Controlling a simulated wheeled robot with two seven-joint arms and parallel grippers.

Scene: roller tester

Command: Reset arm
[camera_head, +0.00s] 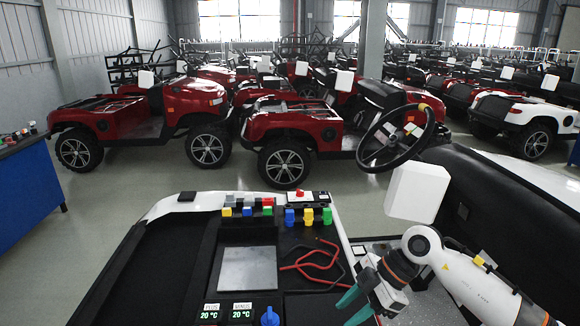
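My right arm (470,280) comes in from the lower right, white with a dark wrist. Its gripper (350,311) has two teal fingers pointing left and down, with a gap between them. Nothing shows between the fingers. The gripper is over the right edge of the vehicle's black console (330,300), to the right of the blue knob (270,317). I cannot tell whether it touches anything. My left arm and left gripper are not in view.
The console carries a grey screen (248,268), coloured buttons, a red button (299,195), red cables (312,262) and temperature displays. A steering wheel (395,135) and a white box (417,192) stand close above my arm. Red vehicles (290,125) fill the background.

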